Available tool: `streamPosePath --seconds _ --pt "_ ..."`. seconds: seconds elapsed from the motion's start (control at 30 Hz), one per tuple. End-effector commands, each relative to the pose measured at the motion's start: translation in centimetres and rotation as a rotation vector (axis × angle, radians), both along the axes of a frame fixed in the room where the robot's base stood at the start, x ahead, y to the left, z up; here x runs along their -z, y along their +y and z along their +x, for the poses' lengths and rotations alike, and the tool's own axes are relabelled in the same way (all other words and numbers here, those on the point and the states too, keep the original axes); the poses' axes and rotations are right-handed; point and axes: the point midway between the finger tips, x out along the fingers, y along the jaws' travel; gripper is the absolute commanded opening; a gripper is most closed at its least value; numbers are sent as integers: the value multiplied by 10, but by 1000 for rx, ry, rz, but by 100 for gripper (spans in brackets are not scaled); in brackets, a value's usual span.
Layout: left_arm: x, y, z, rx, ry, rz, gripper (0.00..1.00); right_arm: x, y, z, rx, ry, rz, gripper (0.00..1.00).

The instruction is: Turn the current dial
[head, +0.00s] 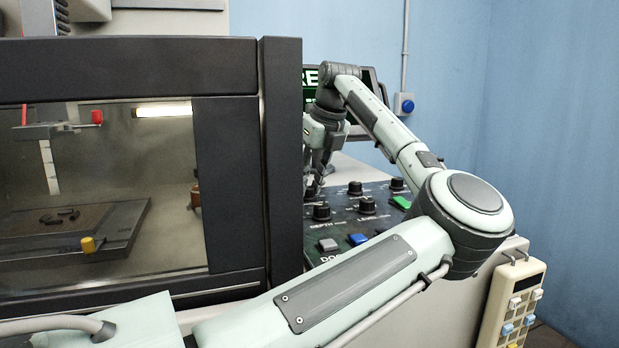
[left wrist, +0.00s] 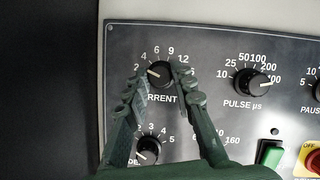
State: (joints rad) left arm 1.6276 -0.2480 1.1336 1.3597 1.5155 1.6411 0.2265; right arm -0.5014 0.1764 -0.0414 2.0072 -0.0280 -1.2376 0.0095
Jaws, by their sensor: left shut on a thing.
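The current dial (left wrist: 161,75) is a black round knob with a pale pointer mark, on a dark panel (left wrist: 215,50). Its pointer faces left, near the 2 on its printed scale. My left gripper (left wrist: 161,88) has its two fingers on either side of the dial, shut on it. In the head view the left gripper (head: 314,188) reaches down to the panel at its left end, beside the machine's dark frame. There the fingers and the frame mostly hide the dial. My right gripper is not in view.
A pulse knob (left wrist: 258,82) stands right of the current dial, and a depth knob (head: 320,212) stands nearer. Green (head: 401,202), blue (head: 357,239) and white (head: 328,244) buttons sit on the panel. A dark-framed glazed enclosure (head: 282,170) stands close left. A handheld pendant (head: 513,305) hangs at right.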

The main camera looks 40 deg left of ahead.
Motion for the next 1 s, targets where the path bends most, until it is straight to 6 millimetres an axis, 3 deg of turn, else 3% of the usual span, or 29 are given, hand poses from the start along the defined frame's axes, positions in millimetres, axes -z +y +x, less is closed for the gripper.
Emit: streamPosePath --seconds 0.37,0.83,0.87,1.0 --pt "-1 0 1 -122 -2 0 0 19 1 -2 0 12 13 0" --pt "-1 0 1 -135 -2 0 0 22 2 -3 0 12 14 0" --pt "-1 0 1 -135 -2 0 28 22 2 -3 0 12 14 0" --pt "0 0 1 -135 -2 0 45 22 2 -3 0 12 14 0"
